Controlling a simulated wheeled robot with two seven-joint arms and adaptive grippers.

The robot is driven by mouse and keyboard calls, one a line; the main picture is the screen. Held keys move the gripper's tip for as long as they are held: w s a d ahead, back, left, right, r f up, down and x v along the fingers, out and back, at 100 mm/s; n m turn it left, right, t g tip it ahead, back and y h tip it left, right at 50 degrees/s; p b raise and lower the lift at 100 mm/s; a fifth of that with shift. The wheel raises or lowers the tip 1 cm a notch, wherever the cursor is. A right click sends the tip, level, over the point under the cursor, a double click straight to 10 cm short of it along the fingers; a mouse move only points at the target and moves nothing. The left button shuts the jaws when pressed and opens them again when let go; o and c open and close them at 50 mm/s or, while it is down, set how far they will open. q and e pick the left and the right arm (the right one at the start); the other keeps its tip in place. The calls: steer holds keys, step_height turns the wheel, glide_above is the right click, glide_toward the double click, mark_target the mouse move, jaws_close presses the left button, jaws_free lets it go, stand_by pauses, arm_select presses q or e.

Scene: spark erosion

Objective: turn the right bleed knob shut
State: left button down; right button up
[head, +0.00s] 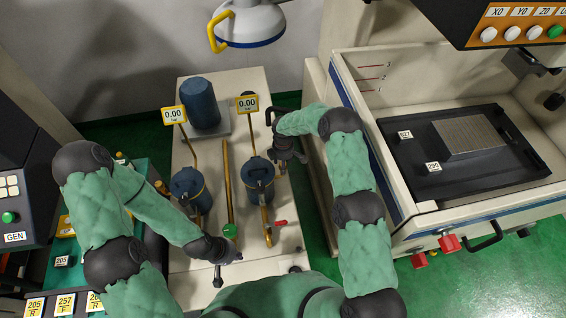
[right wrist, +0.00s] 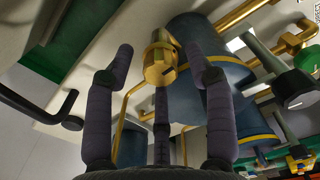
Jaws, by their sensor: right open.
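In the right wrist view a brass bleed knob (right wrist: 159,66) with a dark slot mark sits between the tips of my right gripper (right wrist: 160,72). The fingers are spread on either side of it, with visible gaps, and do not grip it. In the head view my right gripper (head: 286,160) is beside the right blue filter housing (head: 260,182), and the knob cannot be made out there. My left gripper (head: 228,256) is low over the front of the pale bench, near a green knob (head: 230,231). Its fingers are too small and dark to read.
The left blue housing (head: 188,187) and a dark blue cylinder (head: 201,104) stand on the pale bench (head: 245,85). Two 0.00 displays (head: 173,115) rise on brass stems. The machine tank (head: 350,70) is close on the right.

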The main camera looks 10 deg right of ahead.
jaws_close()
arm_select(q)
steer(key=shift+f, duration=0.1)
arm_select(e)
steer(key=shift+f+m+b, duration=0.15)
steer(key=shift+m+b, duration=0.45)
steer(key=shift+b, duration=0.3)
steer(key=m+b, duration=0.6)
steer(key=b, duration=0.2)
steer(key=shift+m, duration=0.4)
steer(key=m+b, duration=0.4)
steer(key=m, duration=0.1)
arm_select(q)
steer(key=shift+f+b, duration=1.1)
steer(key=shift+f, duration=6.8)
arm_select(e)
steer(key=shift+m, duration=2.4)
